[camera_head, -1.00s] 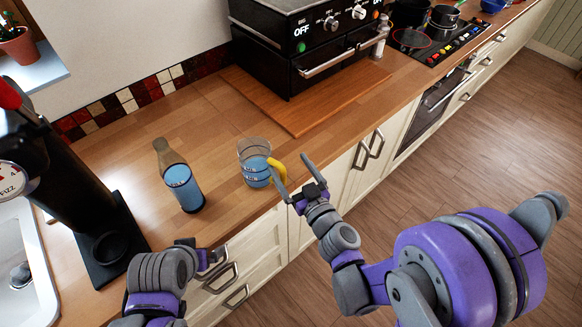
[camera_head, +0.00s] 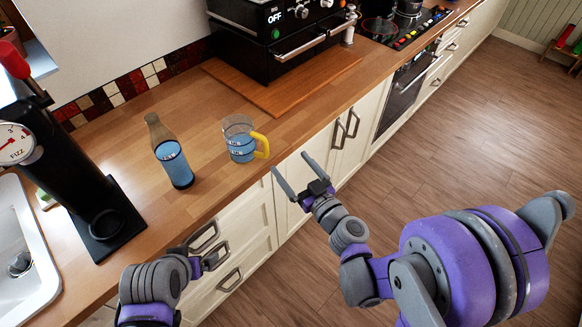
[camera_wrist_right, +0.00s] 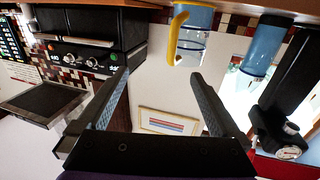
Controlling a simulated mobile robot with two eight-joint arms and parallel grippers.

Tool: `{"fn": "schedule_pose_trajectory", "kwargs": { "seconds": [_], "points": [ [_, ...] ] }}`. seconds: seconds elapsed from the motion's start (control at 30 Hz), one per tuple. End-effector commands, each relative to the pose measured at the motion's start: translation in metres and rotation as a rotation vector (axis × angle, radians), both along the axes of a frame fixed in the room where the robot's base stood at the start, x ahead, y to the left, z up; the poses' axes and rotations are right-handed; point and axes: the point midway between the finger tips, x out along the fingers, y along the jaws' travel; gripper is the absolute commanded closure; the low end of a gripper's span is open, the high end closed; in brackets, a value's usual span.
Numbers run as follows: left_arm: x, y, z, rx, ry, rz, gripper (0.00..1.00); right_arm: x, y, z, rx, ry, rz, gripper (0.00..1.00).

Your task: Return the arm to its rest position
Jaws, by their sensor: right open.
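My right gripper (camera_head: 294,182) is open and empty in front of the counter's edge, apart from the jug. It also shows open in the right wrist view (camera_wrist_right: 163,85), where the picture is upside down. My left arm comes in at the bottom left of the head view, with its gripper (camera_head: 207,252) low by the drawer fronts. A clear measuring jug (camera_head: 239,142) with a yellow handle holds blue liquid and stands upright on the counter. A bottle (camera_head: 172,158) of blue liquid stands to its left.
A black soda maker (camera_head: 75,165) stands beside the sink (camera_head: 30,265) at left. A black oven (camera_head: 262,45) sits on a wooden board (camera_head: 285,92) at the back. Cabinet fronts with handles (camera_head: 345,128) lie close behind my right gripper.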

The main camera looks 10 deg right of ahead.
Motion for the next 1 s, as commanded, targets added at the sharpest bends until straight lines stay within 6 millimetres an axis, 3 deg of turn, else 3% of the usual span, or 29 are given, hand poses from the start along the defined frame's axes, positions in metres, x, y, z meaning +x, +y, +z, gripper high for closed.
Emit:
{"fn": "schedule_pose_trajectory", "kwargs": {
  "seconds": [0.67,0.87,1.0],
  "points": [
    [0.0,0.0,0.0,0.0,0.0,0.0,0.0,-0.003,0.003,0.002,-0.003,0.013,0.018,0.0],
    [0.0,0.0,0.0,0.0,0.0,0.0,0.0,-0.025,0.021,0.006,-0.031,0.163,0.13,0.0],
    [0.0,0.0,0.0,0.0,0.0,0.0,0.0,-0.057,0.024,-0.005,-0.077,0.383,0.175,0.0]
  ]
}}
